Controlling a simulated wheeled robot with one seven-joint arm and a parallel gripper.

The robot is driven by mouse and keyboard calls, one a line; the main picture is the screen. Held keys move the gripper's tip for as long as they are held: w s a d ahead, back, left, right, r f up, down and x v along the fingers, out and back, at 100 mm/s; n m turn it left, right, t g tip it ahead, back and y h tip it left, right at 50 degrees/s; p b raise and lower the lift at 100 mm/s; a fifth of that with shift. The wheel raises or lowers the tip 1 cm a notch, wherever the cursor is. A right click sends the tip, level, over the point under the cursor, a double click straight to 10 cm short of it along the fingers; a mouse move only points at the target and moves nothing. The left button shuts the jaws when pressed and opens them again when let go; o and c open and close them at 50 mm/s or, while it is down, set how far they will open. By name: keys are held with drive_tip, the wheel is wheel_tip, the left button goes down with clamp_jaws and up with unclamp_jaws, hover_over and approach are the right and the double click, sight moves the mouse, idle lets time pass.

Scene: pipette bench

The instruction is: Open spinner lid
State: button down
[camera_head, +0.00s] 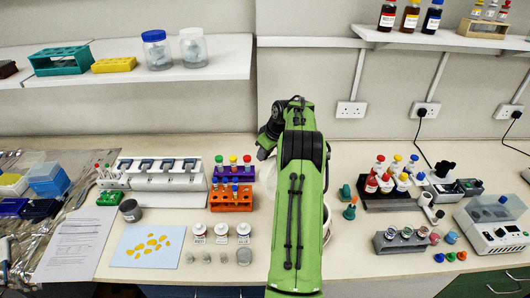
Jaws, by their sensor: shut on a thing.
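My green arm (297,215) reaches up the middle of the bench and covers what lies behind it. A dark joint of my arm shows at its upper left, but my gripper and its fingertips are hidden. A pale rounded thing (327,221) shows only as thin edges on both sides of my arm. It may be the spinner, but its lid cannot be made out. A white device (491,238) with knobs and a translucent cover (497,207) stands at the far right, apart from my arm. I cannot tell whether that is the spinner.
Orange (231,205) and purple tube racks stand close left of my arm, with white-capped jars (221,229) in front. A pipette stand (160,183) is further left. A dark rack of bottles (393,204) and a grey block (401,244) stand right. A shelf (180,69) overhangs the back left.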

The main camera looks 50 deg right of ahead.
drive_tip(key=c, duration=1)
unclamp_jaws()
drive_tip(key=shift+w, duration=0.1)
drive_tip(key=shift+o, duration=0.2)
drive_tip(key=p+v, duration=0.1)
drive_tip(key=v, duration=1.5)
